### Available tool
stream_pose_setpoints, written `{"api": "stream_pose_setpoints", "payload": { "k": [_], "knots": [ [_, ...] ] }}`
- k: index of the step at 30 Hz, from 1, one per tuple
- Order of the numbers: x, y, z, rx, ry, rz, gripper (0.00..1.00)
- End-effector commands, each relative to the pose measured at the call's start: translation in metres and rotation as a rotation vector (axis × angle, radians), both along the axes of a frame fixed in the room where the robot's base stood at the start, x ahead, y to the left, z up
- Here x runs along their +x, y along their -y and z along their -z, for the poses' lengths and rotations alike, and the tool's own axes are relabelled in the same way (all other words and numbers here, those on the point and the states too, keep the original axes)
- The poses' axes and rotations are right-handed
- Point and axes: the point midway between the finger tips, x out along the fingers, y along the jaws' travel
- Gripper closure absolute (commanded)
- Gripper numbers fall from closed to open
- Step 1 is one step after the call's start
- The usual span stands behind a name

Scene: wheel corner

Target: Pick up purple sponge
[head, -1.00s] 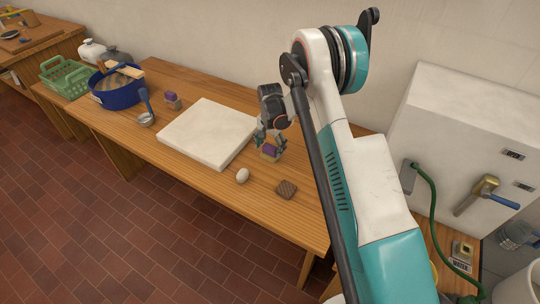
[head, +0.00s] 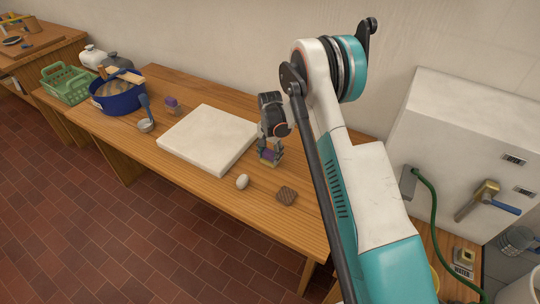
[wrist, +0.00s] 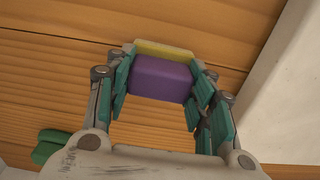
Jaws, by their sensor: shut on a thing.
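The purple sponge (head: 268,154), with a yellowish layer along one side, is on the wooden table just right of the white slab. In the wrist view the sponge (wrist: 161,79) lies between the two teal-padded fingers, with its yellow strip on the far side. My gripper (head: 270,157) points down and is shut on the sponge; in the wrist view my gripper (wrist: 160,88) has a finger on either side of it. I cannot tell whether the sponge touches the table.
A white slab (head: 208,137) lies close on the left. A white egg-shaped thing (head: 242,181) and a brown ridged block (head: 287,195) lie in front.

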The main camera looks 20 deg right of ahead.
Motion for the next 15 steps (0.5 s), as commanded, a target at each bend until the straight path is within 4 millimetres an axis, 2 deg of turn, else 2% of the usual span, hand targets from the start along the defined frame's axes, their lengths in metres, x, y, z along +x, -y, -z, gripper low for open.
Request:
{"api": "stream_pose_setpoints", "payload": {
  "k": [8, 15],
  "knots": [
    [0.000, 0.000, -0.039, 0.000, 0.000, 0.000, 0.74],
    [0.000, 0.000, -0.099, 0.000, 0.000, 0.000, 0.74]
  ]
}}
